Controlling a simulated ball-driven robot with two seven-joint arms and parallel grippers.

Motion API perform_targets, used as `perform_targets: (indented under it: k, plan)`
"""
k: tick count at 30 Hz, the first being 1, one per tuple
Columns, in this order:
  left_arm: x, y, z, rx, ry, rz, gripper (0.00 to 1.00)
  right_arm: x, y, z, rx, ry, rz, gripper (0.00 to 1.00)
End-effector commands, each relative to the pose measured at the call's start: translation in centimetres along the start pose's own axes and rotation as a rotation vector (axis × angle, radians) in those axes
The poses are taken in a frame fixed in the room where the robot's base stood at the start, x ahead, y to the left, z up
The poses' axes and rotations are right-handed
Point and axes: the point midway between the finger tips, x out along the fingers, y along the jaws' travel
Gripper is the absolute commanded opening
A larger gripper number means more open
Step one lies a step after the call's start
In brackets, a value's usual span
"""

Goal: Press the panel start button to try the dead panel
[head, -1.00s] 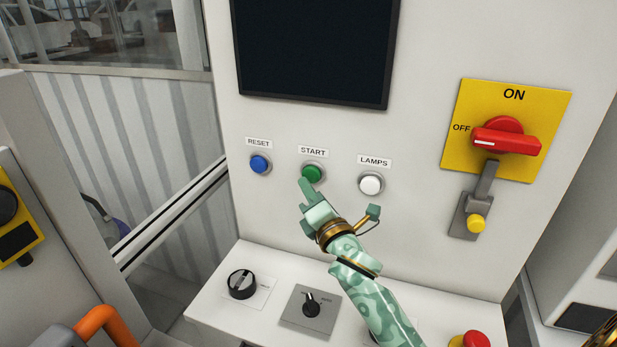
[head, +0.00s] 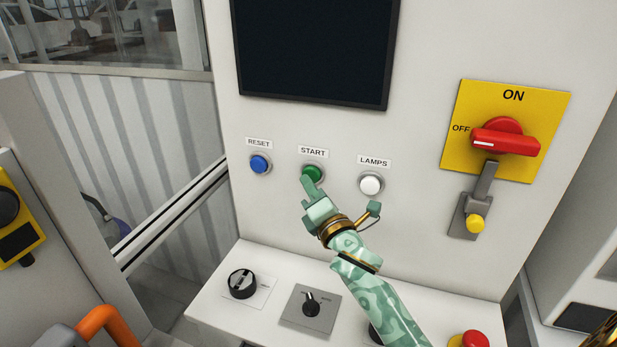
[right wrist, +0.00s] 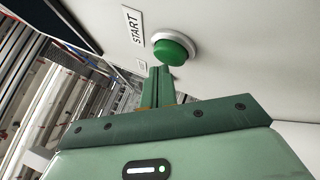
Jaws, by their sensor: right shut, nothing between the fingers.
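The green start button (head: 312,173) sits on the upright white panel under a START label, between the blue reset button (head: 260,164) and the white lamps button (head: 370,183). My right gripper (head: 309,183) is shut and empty, its fingertips at the lower edge of the green button. In the right wrist view the closed fingers (right wrist: 158,85) point at the green button (right wrist: 172,50), just below it; I cannot tell whether they touch. The screen (head: 315,50) above is dark. My left gripper is not in view.
A red rotary switch (head: 506,137) on a yellow plate is at the right, with a yellow-knobbed latch (head: 475,223) below. The lower ledge carries a black knob (head: 242,284), a small selector (head: 311,304) and a red stop button (head: 470,340). An orange bar (head: 103,325) is at lower left.

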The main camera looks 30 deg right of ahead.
Motion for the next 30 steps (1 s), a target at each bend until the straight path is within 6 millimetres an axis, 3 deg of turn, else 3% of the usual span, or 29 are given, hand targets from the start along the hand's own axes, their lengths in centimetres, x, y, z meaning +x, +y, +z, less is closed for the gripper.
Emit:
perform_targets:
  k: [22,30]
  plan:
    - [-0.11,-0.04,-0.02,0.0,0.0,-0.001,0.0,0.51,-0.38,0.4,0.0,-0.001,0.0,0.0]
    - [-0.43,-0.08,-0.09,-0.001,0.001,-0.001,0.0,-0.34,0.24,-0.22,0.001,0.0,-0.001,0.0]
